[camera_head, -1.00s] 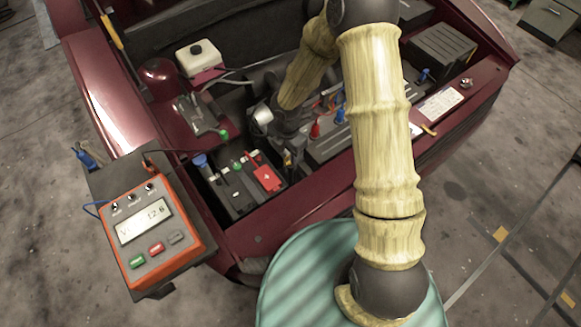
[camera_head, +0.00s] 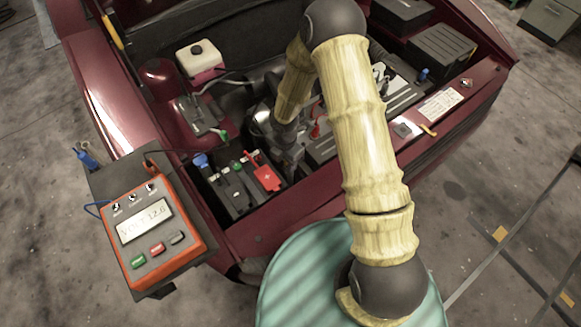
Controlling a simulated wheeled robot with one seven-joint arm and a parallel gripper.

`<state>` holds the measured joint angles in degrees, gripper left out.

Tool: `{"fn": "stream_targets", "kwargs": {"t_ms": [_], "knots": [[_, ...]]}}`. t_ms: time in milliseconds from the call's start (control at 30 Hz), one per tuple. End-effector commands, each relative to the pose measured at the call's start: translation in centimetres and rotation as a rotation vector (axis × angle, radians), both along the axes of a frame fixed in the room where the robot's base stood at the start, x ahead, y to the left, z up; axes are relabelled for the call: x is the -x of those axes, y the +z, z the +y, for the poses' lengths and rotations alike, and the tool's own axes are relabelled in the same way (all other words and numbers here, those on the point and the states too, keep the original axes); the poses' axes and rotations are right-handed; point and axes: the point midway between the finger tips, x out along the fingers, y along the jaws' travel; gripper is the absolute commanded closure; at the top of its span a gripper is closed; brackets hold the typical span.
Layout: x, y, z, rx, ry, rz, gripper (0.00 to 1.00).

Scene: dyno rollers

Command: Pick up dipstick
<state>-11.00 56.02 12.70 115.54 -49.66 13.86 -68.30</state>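My gripper (camera_head: 287,160) points down into the engine bay, just behind the red battery terminal cover (camera_head: 266,178). It is small and dark against the dark engine parts, so its fingers do not show clearly as open or shut. I cannot make out the dipstick for certain; it may be hidden by my gripper or arm. A small yellow-orange tab (camera_head: 428,129) lies on the front edge of the car beside a white label, but I cannot tell what it is.
The battery (camera_head: 232,190) sits left of my gripper. A tester (camera_head: 150,230) reading about 12.6 stands at the left. A white-capped reservoir (camera_head: 200,60) is at the back. Red fenders (camera_head: 110,100) and the front panel (camera_head: 300,215) border the bay. My arm covers the bay's middle.

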Motion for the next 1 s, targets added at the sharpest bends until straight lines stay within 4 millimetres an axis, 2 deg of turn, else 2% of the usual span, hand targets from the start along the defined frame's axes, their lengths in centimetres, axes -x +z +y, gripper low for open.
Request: {"fn": "stream_targets", "kwargs": {"t_ms": [100, 300, 767, 867, 1000], "knots": [[0.0, 0.0, 0.0, 0.000, 0.000, 0.000, 0.64], [0.0, 0.0, 0.0, 0.000, 0.000, 0.000, 1.00], [-0.1, 0.4, 0.0, -0.001, 0.000, -0.001, 1.00], [-0.1, 1.2, 0.0, -0.001, 0.000, -0.002, 1.00], [-0.1, 3.4, 0.0, -0.002, -0.002, -0.004, 1.00]]}}
